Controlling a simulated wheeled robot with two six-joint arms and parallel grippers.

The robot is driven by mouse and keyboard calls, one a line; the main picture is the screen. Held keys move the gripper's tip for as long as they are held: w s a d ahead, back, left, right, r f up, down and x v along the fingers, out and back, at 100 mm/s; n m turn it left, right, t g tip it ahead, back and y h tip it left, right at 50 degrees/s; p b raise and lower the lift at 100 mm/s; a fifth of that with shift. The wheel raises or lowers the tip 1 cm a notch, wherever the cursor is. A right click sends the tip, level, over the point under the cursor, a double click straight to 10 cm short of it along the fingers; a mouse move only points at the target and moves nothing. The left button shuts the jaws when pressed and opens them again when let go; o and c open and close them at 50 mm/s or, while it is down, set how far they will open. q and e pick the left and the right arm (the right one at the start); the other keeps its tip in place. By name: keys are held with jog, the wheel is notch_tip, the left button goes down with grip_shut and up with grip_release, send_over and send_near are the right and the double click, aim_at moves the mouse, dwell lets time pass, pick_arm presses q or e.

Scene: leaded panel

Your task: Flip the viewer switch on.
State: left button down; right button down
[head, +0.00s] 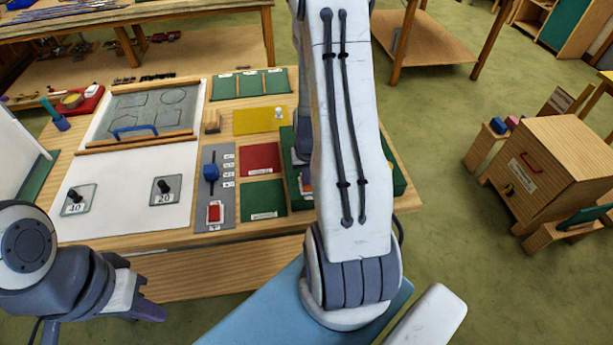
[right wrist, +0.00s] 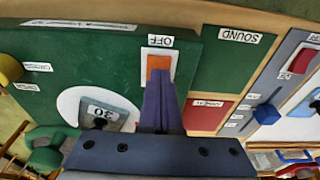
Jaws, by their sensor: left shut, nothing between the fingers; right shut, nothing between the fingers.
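The orange viewer switch (right wrist: 159,64) shows in the right wrist view on a green panel (right wrist: 75,60), beside an upside-down label reading OFF. My right gripper (right wrist: 160,85) is shut and empty, its fingertips right at the switch and overlapping its near edge; I cannot tell whether they touch it. In the head view my right arm hides most of the green panel (head: 398,180) and the right fingertips. My left gripper (head: 150,308) is shut and empty at the lower left in the head view, in front of the table edge.
A white disc with a grey tile marked 30 (right wrist: 108,113) lies by the switch, beside a yellow knob (right wrist: 10,70). A grey strip (head: 228,160) holds a blue slider (head: 210,173) and a red button (head: 214,213). Tiles marked 40 (head: 74,200) and 20 (head: 164,191) lie on white paper.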

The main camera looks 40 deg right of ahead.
jog(key=r+p, duration=0.4)
jog(key=r, duration=0.1)
jog(key=shift+s+a+r+p, duration=0.2)
jog(key=shift+s+r+p, duration=0.05)
jog(key=shift+s+p, duration=0.05)
notch_tip(320, 180, up, 8)
jog(key=s+a+b, duration=0.1)
jog(key=shift+s+r, duration=0.15)
jog(key=shift+s, duration=0.15)
jog(key=a+n+y+b, duration=0.1)
jog(key=a+n+b, duration=0.55)
jog(key=a, duration=1.25)
jog(key=s+a+n+g+y+b, duration=0.1)
jog(key=s+a+n+b, duration=0.1)
jog(key=s+a+n, duration=0.5)
jog(key=s+a, duration=0.5)
jog(key=shift+g+b, duration=0.3)
jog(key=shift+b, duration=0.1)
